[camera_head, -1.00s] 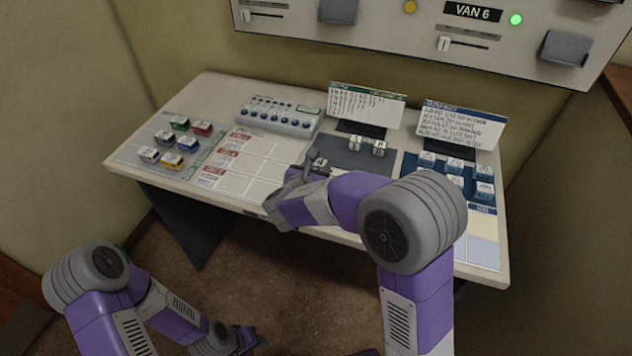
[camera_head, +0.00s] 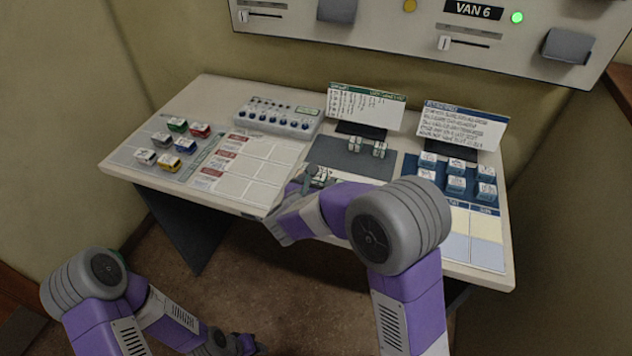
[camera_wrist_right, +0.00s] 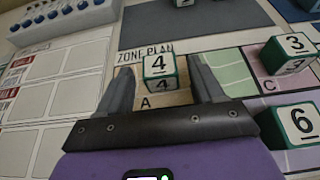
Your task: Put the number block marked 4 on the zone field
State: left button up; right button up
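The number block marked 4 (camera_wrist_right: 158,68), white and green, stands on the tan field A of the zone plan (camera_wrist_right: 135,57) in the right wrist view. My right gripper (camera_wrist_right: 160,63) is open, with one finger on each side of that block and a gap to it on both sides. In the head view my right gripper (camera_head: 300,185) is low over the console's front middle, and my forearm hides much of the zone plan. My left gripper (camera_head: 245,343) hangs low at the bottom, away from the console; its fingers are too dark to read.
Blocks marked 3 (camera_wrist_right: 290,52) and 6 (camera_wrist_right: 297,125) stand right of my right gripper. Two small blocks stand on the dark grey mat (camera_head: 335,152). Blue-and-white blocks (camera_head: 456,186) are at right, toy vans (camera_head: 185,146) at left, and a switch box (camera_head: 280,117) behind.

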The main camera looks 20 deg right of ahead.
jog(key=shift+r, duration=0.2)
jog(key=p+v, duration=0.3)
jog(key=v, duration=0.7)
jog(key=shift+s+a+r, duration=0.15)
jog(key=shift+s+a, duration=0.05)
jog(key=shift+s+a+r+p, duration=0.2)
jog(key=shift+s+a+p, duration=0.15)
jog(key=shift+s, duration=0.25)
